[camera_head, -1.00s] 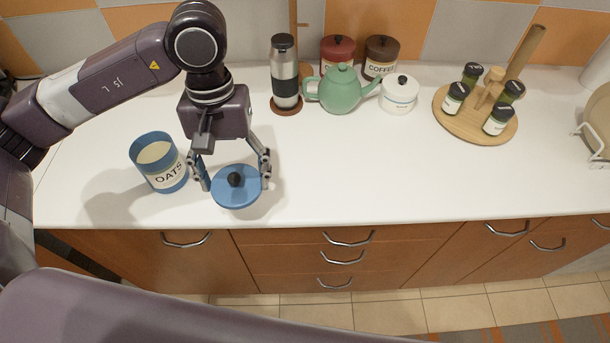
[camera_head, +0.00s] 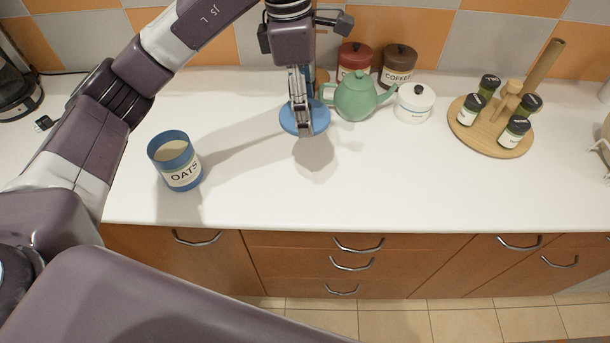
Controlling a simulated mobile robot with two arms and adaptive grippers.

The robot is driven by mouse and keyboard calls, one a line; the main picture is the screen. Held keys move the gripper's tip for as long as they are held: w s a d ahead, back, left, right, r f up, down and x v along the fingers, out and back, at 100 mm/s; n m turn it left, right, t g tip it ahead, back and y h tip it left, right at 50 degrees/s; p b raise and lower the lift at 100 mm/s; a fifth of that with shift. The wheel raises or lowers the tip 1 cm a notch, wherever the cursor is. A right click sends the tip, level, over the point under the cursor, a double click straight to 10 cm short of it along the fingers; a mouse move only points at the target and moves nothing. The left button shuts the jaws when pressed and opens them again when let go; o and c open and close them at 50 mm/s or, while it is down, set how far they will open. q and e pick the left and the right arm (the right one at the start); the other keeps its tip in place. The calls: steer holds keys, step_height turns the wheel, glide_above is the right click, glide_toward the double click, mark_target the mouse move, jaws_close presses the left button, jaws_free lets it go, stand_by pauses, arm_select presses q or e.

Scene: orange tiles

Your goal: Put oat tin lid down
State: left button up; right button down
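The oat tin lid (camera_head: 319,117) is a blue disc in my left gripper, held in the air over the counter, left of the teapot. My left gripper (camera_head: 304,130) points down and is shut on the lid, its fingers seen nearly edge-on in front of it. The lid's knob is hidden behind the fingers. A round shadow lies on the counter below, apart from the lid. The blue oat tin (camera_head: 184,176) stands upright and uncovered at the left, with pale contents showing. My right gripper is not in view.
A green teapot (camera_head: 355,98) and a white lidded pot (camera_head: 414,104) stand right of the lid. Red (camera_head: 353,58) and brown (camera_head: 397,66) canisters are behind them. A wooden spice stand (camera_head: 485,136) is at right. The white counter (camera_head: 400,180) is clear in front.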

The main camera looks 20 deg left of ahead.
arm_select(q)
steer(key=p, duration=0.4)
glide_above(307, 180)
steer(key=f, duration=1.5)
steer(key=shift+s+a, duration=0.1)
steer(key=shift+a, duration=0.15)
step_height(307, 180, down, 4)
steer(key=shift+f+p, duration=0.25)
steer(key=shift+p, duration=0.2)
steer(key=shift+f, duration=0.1)
steer(key=shift+f+b, duration=0.15)
steer(key=shift+b, duration=0.15)
steer(key=o, duration=0.8)
steer(key=shift+o, duration=0.2)
steer(key=shift+r, duration=0.2)
